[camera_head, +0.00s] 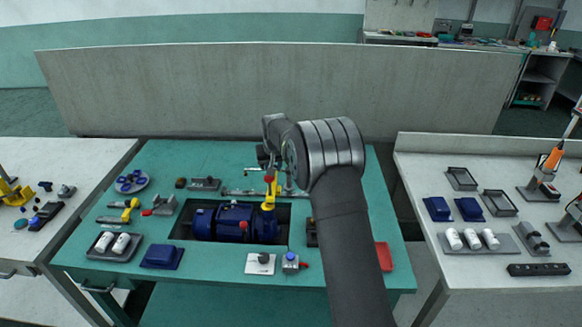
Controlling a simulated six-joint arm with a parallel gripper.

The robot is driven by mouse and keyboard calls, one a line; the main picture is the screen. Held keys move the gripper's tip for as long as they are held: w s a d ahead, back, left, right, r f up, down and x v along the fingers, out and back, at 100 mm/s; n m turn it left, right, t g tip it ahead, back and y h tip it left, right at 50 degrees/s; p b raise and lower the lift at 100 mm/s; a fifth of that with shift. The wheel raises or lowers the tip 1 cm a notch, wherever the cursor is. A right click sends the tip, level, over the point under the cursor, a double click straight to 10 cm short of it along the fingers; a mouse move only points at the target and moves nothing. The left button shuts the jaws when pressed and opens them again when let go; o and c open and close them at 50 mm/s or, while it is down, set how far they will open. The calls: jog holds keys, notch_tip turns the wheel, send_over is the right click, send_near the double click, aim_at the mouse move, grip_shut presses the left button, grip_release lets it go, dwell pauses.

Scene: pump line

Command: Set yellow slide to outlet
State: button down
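A yellow upright part (269,195) with a red piece near its top stands at the right end of the blue pump motor (225,222). It may be the yellow slide; its setting and any outlet mark are too small to tell. The blue motor sits in a dark recess in the green bench. My gripper (264,160) is above the bench, just behind and above the yellow part. My own wrist hides much of it, so its fingers and any contact with the yellow part cannot be made out.
The green bench (210,277) also holds a yellow-handled tool (128,208), a blue box (161,256), a white switch plate (260,264) and a red tray (384,256). A grey panel (270,90) stands behind. White benches flank it, the right one (440,290) holding trays and blue boxes.

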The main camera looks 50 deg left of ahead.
aim_at(274, 187)
jog(key=shift+s+a, duration=0.4)
jog(key=c, duration=1.1)
grip_release()
jog(key=shift+c, duration=0.2)
jog(key=shift+r, duration=0.1)
jog(key=v, duration=1.7)
jog(key=shift+w, duration=0.15)
